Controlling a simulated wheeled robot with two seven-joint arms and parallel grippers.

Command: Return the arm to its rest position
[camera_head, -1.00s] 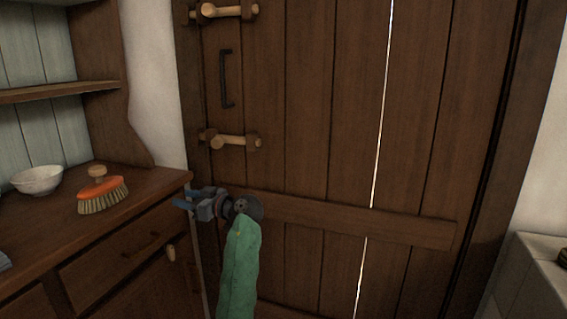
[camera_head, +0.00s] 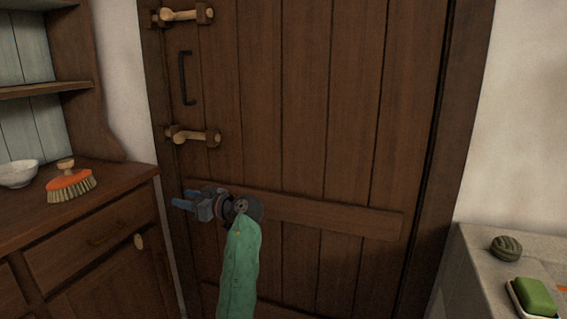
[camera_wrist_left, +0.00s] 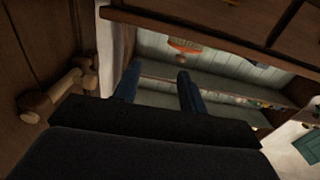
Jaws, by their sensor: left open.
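My left gripper (camera_head: 183,198) shows left of centre in the head view, at the end of my green-sleeved arm. It is in front of the plank door (camera_head: 300,150), by the left end of its cross board, and points left toward the dresser. Its two blue fingers are apart. In the left wrist view the fingers (camera_wrist_left: 158,88) are also apart, with nothing between them. I cannot tell whether the gripper touches the door. My right gripper is not in view.
A wooden dresser (camera_head: 95,235) with a white bowl (camera_head: 17,173) and an orange brush (camera_head: 70,183) stands at left. Wooden latches (camera_head: 193,137) and a dark handle (camera_head: 187,78) are on the door. A stone counter (camera_head: 475,265) with green soap (camera_head: 533,296) is at right.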

